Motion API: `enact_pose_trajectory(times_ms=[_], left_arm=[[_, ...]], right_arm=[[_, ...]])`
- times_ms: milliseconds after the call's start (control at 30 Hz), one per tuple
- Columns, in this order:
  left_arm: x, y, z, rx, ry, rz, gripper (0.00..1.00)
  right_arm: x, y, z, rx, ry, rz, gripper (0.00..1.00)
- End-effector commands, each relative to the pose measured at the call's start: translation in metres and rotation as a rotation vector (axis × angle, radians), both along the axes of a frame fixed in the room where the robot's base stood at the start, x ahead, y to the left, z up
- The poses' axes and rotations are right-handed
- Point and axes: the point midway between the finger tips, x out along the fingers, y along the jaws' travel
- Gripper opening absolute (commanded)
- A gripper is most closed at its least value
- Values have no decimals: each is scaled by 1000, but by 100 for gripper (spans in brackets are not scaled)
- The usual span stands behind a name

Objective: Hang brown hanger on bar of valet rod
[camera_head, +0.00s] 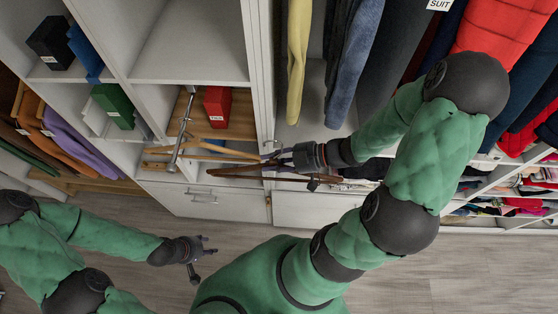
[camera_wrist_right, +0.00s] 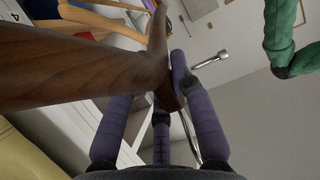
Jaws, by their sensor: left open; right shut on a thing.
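The brown hanger (camera_head: 238,172) is in my right gripper (camera_head: 284,161), which is shut on it, in front of the cubby shelving. In the right wrist view the brown wooden hanger (camera_wrist_right: 80,62) crosses between the purple-grey fingers and covers much of the upper left. The valet rod (camera_head: 182,130) is a slim metal bar at the shelf front, left of the hanger. Metal rod parts (camera_wrist_right: 208,60) also show beyond the fingers in the right wrist view. I cannot tell whether the hook touches the bar. My left gripper (camera_head: 204,260) is open and empty, low over the floor.
A red box (camera_head: 217,106) and a green box (camera_head: 113,105) stand in cubbies. Light wooden pieces lie near the rod. Hanging trousers (camera_head: 352,65) and a red puffer jacket (camera_head: 500,30) are close to my right arm. The floor (camera_head: 150,215) around my left gripper is clear.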

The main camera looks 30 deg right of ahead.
Motion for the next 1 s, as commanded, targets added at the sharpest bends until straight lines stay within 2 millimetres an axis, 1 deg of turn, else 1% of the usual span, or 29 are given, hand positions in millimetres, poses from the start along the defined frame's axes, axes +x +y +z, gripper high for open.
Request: enact_pose_trajectory(times_ms=[1000], left_arm=[[0, 0, -5, 0, 0, 0, 47]], right_arm=[[41, 57, 0, 0, -2, 2, 0]])
